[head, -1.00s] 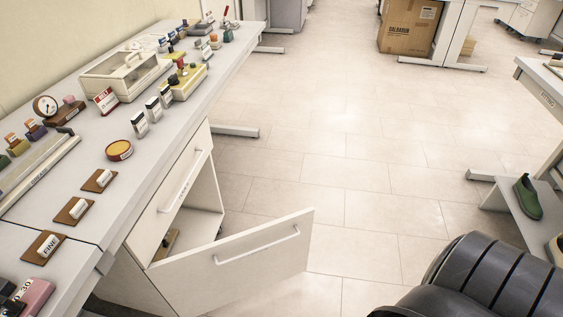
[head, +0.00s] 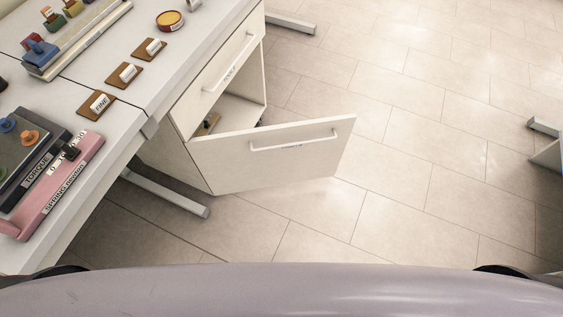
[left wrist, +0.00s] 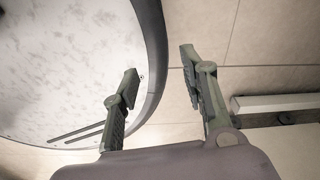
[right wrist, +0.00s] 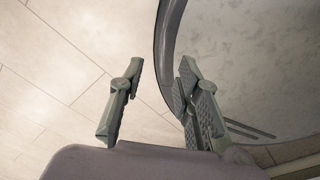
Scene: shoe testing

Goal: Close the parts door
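The parts door (head: 274,155) is a white panel with a long bar handle (head: 294,141). In the head view it stands wide open, swung out from the white cabinet (head: 219,87) under the bench. A small brown item (head: 208,123) shows inside the cabinet. My left gripper (left wrist: 157,72) is open and empty in the left wrist view, above the floor. My right gripper (right wrist: 160,70) is also open and empty in the right wrist view. Neither gripper shows in the head view, and both are apart from the door.
The workbench (head: 120,65) runs along the left, with a pink spring counter (head: 62,187), a dark torque box (head: 32,150) and labelled blocks on it. A metal bench foot (head: 170,190) sticks out over the floor. Tiled floor (head: 420,100) right of the door is clear.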

